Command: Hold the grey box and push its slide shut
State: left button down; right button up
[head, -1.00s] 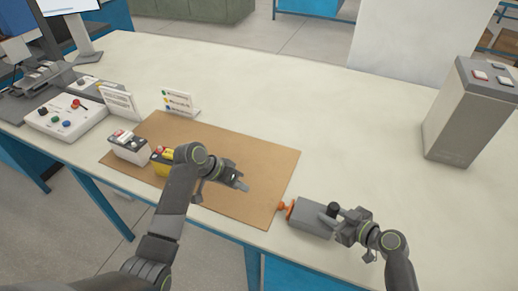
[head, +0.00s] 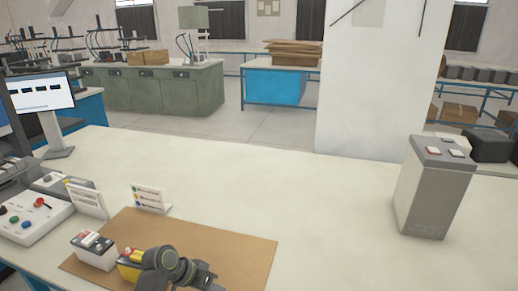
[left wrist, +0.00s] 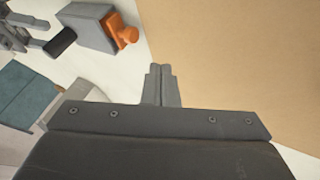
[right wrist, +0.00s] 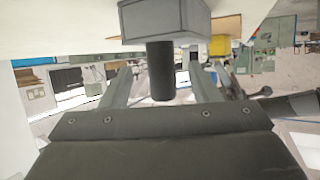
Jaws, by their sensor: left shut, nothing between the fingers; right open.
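The grey box (left wrist: 88,27) lies on the pale bench beside the brown mat in the left wrist view. Its orange slide (left wrist: 122,32) sticks out of the end facing the mat. A black cylindrical handle (left wrist: 61,42) projects from its side. My left gripper (left wrist: 161,72) is shut and empty over the mat's edge, apart from the slide. My right gripper (right wrist: 160,84) is open, its fingers on either side of the black handle (right wrist: 160,72); I cannot tell whether they touch it. The box (right wrist: 165,17) shows above it. The head view does not show the box.
On the bench, the brown mat (head: 235,250) has a white battery (head: 94,250) and a yellow battery (head: 130,265) at its left. A control panel (head: 32,218) stands further left, and a tall grey unit (head: 432,190) at the right.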

jog(key=v, duration=0.7)
jog(key=shift+s+d, duration=0.1)
jog(key=shift+s, duration=0.05)
